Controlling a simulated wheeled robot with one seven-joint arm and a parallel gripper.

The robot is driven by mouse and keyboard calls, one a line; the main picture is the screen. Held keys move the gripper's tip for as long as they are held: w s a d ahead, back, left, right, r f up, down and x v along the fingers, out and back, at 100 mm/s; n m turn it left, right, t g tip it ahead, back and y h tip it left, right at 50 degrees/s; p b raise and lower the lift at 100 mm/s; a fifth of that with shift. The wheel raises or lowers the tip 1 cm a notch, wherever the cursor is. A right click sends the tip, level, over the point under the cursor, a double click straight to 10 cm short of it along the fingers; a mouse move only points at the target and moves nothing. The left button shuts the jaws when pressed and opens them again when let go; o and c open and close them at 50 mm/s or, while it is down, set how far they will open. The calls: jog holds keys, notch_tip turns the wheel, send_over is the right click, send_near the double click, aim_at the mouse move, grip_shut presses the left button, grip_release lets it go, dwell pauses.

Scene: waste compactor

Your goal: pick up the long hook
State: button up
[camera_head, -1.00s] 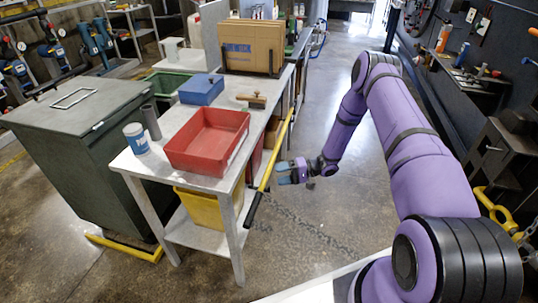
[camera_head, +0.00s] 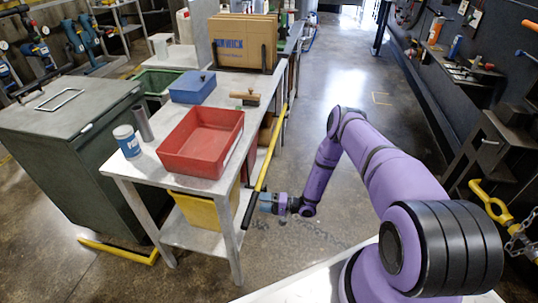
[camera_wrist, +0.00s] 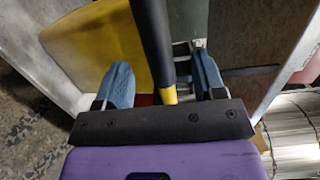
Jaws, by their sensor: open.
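The long hook (camera_head: 268,154) is a yellow pole with a black grip, slanting along the right side of the metal table. Its far end is not clearly seen. My gripper (camera_head: 262,202) is low beside the table, close to where the yellow shaft meets the black grip. In the wrist view, the black grip (camera_wrist: 150,38) and a short yellow part pass between the two blue fingers of my gripper (camera_wrist: 161,58). The fingers are open, with a gap on each side of the pole.
The metal table (camera_head: 135,180) carries a red tray (camera_head: 203,165), a blue box (camera_head: 193,88), a brush (camera_head: 245,96) and a cardboard box (camera_head: 240,42). A yellow bin (camera_head: 205,212) sits on its lower shelf. A green container (camera_head: 60,130) stands left.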

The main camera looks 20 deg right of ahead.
jog(key=x, duration=0.6)
jog(key=shift+a, duration=0.45)
jog(key=shift+f, duration=0.1)
jog(key=c, duration=1.1)
